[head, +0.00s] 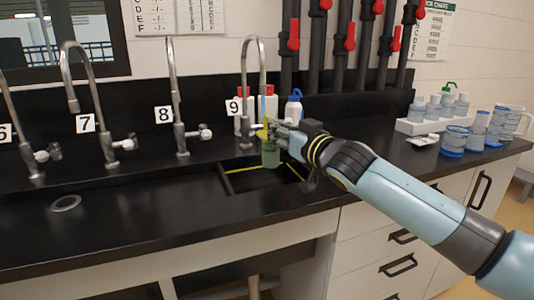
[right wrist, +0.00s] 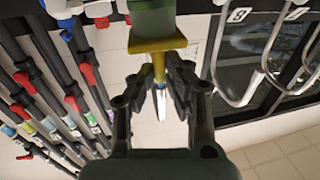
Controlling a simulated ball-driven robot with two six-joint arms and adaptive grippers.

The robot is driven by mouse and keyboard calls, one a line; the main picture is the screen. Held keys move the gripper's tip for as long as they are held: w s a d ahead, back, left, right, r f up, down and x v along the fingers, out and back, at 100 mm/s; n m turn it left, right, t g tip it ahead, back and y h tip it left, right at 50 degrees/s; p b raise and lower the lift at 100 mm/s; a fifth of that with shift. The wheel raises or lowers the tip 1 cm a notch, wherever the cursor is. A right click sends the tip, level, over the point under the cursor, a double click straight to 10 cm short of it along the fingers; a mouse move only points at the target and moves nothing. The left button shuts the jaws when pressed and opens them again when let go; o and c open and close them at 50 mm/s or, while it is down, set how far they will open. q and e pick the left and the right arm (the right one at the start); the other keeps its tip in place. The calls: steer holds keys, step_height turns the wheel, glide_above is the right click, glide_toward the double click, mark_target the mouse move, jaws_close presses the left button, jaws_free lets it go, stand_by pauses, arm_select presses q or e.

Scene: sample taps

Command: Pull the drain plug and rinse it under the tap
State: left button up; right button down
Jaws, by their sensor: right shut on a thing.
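The drain plug shows in the head view as a green cylinder (head: 271,156) with yellow above it, over the sink opening. In the right wrist view its green body (right wrist: 153,18), yellow flange (right wrist: 157,45) and yellow stem are clear. My right gripper (head: 277,129) is shut on the stem; its fingers also show in the right wrist view (right wrist: 160,82). The plug hangs upright close to the spout of tap 9 (head: 263,75). I cannot tell whether water runs. My left gripper is not in view.
The sink (head: 231,190) is a dark, yellow-edged opening in the black counter (head: 150,220). Taps 7 (head: 95,90) and 8 (head: 174,90) stand to the left. Bottles (head: 293,110) stand behind the sink. A bottle rack (head: 425,128) and labelled beakers (head: 454,140) stand right.

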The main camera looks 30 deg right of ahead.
steer(key=shift+s+d, duration=0.1)
steer(key=shift+r, duration=0.1)
steer(key=shift+w+a+p, duration=0.3)
steer(key=shift+a+p, duration=0.15)
steer(key=shift+a, duration=0.15)
steer(key=shift+s, duration=0.1)
steer(key=s+a+b, duration=0.1)
steer(key=s+a, duration=0.2)
steer(key=s, duration=0.4)
steer(key=shift+a+b, duration=0.25)
steer(key=shift+b, duration=0.05)
stand_by(1.3)
